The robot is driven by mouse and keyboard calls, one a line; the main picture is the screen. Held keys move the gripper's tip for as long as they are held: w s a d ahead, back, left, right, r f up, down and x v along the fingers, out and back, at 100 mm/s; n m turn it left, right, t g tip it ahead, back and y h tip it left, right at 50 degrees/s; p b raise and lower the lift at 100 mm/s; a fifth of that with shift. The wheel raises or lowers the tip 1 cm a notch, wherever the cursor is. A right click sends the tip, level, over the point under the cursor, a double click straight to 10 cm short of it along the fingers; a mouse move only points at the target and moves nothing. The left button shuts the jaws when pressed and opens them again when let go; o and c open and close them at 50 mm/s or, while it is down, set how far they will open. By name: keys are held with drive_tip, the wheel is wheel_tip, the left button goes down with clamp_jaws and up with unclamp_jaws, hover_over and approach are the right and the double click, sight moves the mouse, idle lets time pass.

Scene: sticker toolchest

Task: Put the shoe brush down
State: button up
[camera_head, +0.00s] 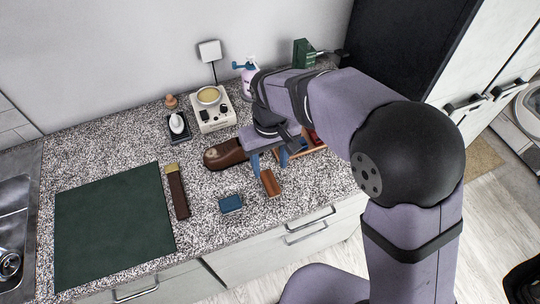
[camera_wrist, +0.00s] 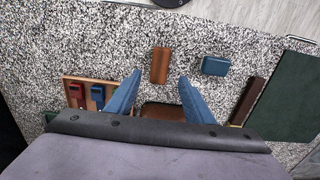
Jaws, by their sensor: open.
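The shoe brush, which I take to be the orange-brown wooden block (camera_head: 270,182), lies on the speckled counter. In the wrist view the block (camera_wrist: 160,65) lies just beyond the fingertips, in line with the gap between them. My gripper (camera_head: 269,166) has two blue fingers, spread apart with nothing held between them. It also shows in the wrist view (camera_wrist: 159,82). A brown shoe (camera_head: 225,155) lies left of the gripper in the head view, partly hidden by my arm.
A blue tin (camera_head: 230,204) sits left of the block. A dark strip with a yellowish end (camera_head: 177,192) lies beside a green mat (camera_head: 110,225). A wooden tray (camera_wrist: 88,82) holds red and blue items. A white device (camera_head: 213,117) stands behind. Counter between block and tin is bare.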

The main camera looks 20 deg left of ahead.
drive_tip(key=shift+r+b, duration=0.3)
drive_tip(key=shift+r, duration=1.7)
drive_tip(key=w+d+f+m, duration=0.2)
drive_tip(key=d+m, duration=0.2)
drive_tip(key=d, duration=1.4)
drive_tip(key=s+d+f+m, duration=0.2)
drive_tip(key=s+d, duration=0.2)
drive_tip(key=d, duration=0.3)
drive_tip(key=s+d+f+m, duration=0.2)
drive_tip(key=s+d+m, duration=0.1)
drive_tip(key=d, duration=0.4)
drive_tip(key=shift+s, duration=0.7)
drive_tip(key=shift+o, duration=0.6)
drive_tip(key=shift+a, duration=0.15)
